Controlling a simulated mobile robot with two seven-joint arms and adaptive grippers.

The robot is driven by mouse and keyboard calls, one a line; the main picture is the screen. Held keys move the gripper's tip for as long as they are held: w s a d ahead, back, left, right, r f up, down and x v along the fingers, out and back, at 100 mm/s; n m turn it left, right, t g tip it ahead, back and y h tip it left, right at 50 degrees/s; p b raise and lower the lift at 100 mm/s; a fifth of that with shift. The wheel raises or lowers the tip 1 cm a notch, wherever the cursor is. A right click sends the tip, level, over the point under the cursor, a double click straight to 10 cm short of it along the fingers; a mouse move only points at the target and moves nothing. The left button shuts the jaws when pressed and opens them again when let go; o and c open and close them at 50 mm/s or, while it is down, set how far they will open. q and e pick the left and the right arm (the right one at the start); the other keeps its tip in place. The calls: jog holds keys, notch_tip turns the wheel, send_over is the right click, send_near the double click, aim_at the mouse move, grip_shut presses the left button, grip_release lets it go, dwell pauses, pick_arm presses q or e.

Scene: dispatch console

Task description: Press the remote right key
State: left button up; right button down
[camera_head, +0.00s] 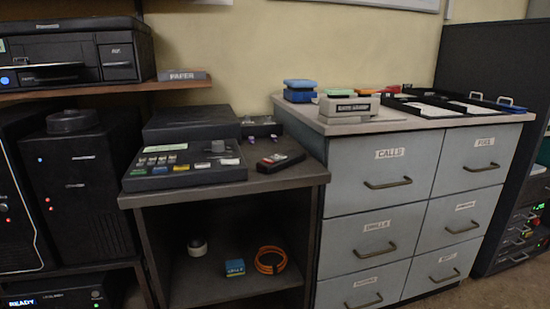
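A small dark handheld device (281,161) with a red patch, which looks like the remote, lies on the dark stand (310,177) in the middle of the view. It lies to the right of a black console (185,165) with coloured keys and a knob. Its own keys are too small to make out, so I cannot tell which is the right key. Neither of my grippers shows in the head view.
A grey drawer cabinet (345,154) stands right of the stand, with a stamp-like box (349,106), coloured pads and black trays on top. A printer (75,52) sits on a shelf at left. The stand's lower shelf holds a tape roll, blue box and orange coil (270,261).

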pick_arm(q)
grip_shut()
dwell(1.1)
